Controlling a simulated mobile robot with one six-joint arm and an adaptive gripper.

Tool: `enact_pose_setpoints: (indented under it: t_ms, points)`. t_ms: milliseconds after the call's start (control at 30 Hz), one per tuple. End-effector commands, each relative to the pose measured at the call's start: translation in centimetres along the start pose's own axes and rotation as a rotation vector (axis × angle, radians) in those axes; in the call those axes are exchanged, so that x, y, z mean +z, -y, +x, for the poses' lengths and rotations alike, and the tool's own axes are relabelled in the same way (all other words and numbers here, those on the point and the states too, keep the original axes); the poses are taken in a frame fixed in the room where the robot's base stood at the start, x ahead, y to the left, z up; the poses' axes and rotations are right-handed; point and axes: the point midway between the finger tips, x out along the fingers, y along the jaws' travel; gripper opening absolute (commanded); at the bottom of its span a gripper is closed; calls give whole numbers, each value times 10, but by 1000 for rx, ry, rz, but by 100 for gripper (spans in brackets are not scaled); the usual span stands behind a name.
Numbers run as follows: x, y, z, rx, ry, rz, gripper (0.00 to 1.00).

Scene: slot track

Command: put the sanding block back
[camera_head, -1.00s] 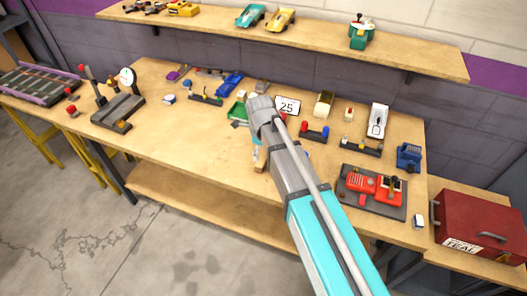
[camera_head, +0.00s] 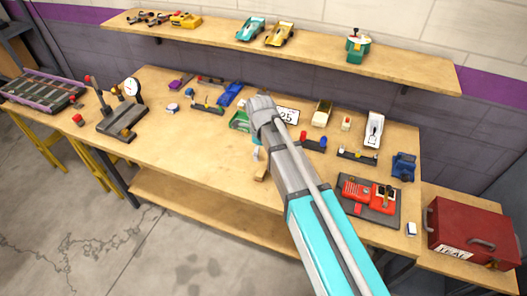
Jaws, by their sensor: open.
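My gripper (camera_head: 257,153) is mostly hidden below my grey wrist, over the front middle of the bench (camera_head: 190,165). Its fingers show only as a small pale patch. A small tan block (camera_head: 261,172), which may be the sanding block, shows just below it near the bench's front edge. My arm covers part of that area, and I cannot tell whether the gripper touches the block. A small white and blue block (camera_head: 411,229) lies at the bench's front right corner.
A red and grey tray (camera_head: 352,207) and a red toolbox (camera_head: 470,235) are at the right. A black stand with a dial (camera_head: 122,118) is at the left. Toy cars and small parts line the back, below a wall shelf (camera_head: 310,58). The front left bench is clear.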

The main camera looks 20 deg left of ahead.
Motion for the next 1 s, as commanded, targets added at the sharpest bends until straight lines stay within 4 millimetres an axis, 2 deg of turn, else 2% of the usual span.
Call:
enact_pose_setpoints:
  t_ms: [733,867,1000]
  points:
    - [-1,0,0,0,0,-3,100]
    - [-9,2,0,0,0,-28,100]
    - [-30,6,0,0,0,-100,100]
